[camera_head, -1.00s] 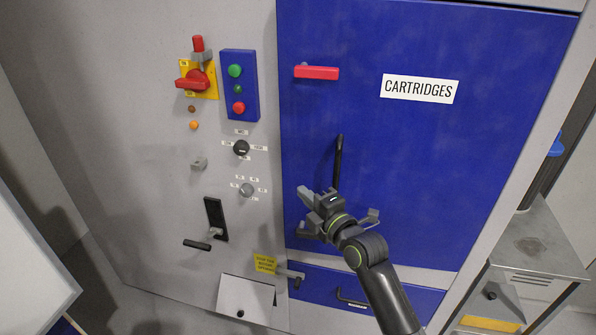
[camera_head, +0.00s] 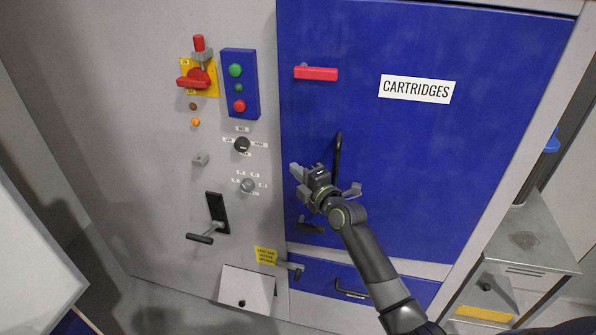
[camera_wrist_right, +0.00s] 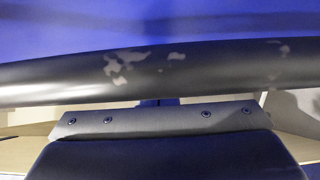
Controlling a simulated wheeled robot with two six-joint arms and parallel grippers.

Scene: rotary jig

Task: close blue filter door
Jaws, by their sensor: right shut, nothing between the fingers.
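The large blue door (camera_head: 430,165) with the white CARTRIDGES label (camera_head: 417,89) fills the right of the cabinet front. A dark line runs along its top edge; I cannot tell if it is fully flush. A red latch handle (camera_head: 316,73) sits at its upper left and a black latch (camera_head: 310,226) at its lower left. A vertical black handle (camera_head: 338,158) is on the door. My right gripper (camera_head: 302,182) is shut and empty in front of the door's left edge, left of the black handle. A dark worn bar (camera_wrist_right: 150,72) crosses the right wrist view against blue. My left gripper is out of view.
Left of the door, the grey panel carries a red rotary switch (camera_head: 197,79), a blue button box (camera_head: 239,84), knobs and a black lever (camera_head: 203,237). Below is a blue drawer (camera_head: 320,277). A metal cabinet (camera_head: 530,240) stands at the right.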

